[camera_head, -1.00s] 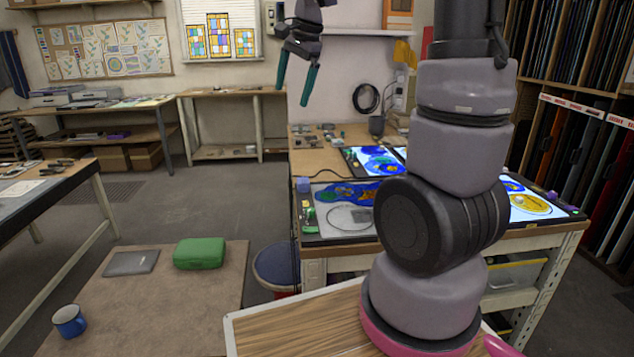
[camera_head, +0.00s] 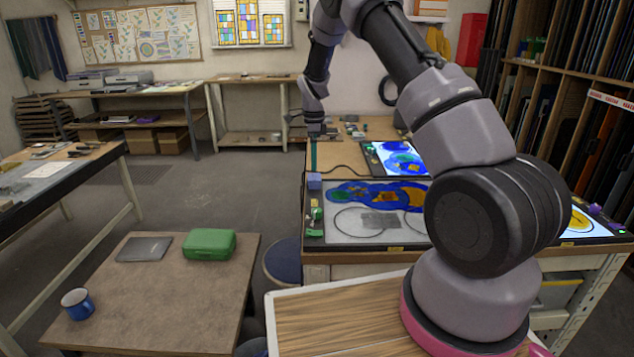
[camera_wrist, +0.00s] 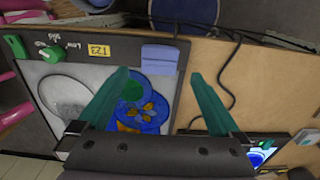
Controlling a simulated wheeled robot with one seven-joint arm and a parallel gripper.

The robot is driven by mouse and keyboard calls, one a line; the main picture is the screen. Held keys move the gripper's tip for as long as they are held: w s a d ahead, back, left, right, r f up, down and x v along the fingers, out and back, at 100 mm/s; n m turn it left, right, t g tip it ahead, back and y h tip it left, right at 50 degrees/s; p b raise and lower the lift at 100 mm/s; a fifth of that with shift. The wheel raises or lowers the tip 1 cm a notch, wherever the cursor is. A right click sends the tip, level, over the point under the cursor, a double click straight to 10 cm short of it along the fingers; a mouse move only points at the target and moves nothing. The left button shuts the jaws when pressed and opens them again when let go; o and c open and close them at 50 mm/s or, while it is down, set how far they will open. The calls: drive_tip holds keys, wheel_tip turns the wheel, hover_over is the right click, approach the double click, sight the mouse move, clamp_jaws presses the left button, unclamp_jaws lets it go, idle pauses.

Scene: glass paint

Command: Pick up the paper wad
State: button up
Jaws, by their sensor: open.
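I cannot make out a paper wad for certain in either view. My gripper (camera_wrist: 158,78) is open and empty, its two teal fingers spread wide in the wrist view. In the head view, my gripper (camera_head: 313,158) points down above the left back part of the workbench, with one teal finger clearly showing. A small lavender block (camera_wrist: 160,57) lies at the edge of the light panel, beyond and between the fingertips in the wrist view. The same block (camera_head: 314,181) shows just below the finger in the head view. The fingertips appear apart from it.
The light panel (camera_head: 345,230) carries blue and orange painted glass. A second lit panel (camera_head: 372,155) lies behind it. A dark cable (camera_wrist: 228,85) runs beside the block. A low table (camera_head: 170,290) at left holds a green case (camera_head: 209,244) and a blue mug (camera_head: 77,304).

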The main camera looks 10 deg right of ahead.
sight(314, 177)
wheel_tip(314, 177, down, 8)
drive_tip(key=shift+d+r, duration=0.1)
drive_tip(key=shift+r, duration=0.05)
drive_tip(key=c, duration=1.2)
wheel_tip(314, 177, up, 10)
drive_tip(key=shift+r, duration=0.1)
drive_tip(key=shift+c, duration=0.2)
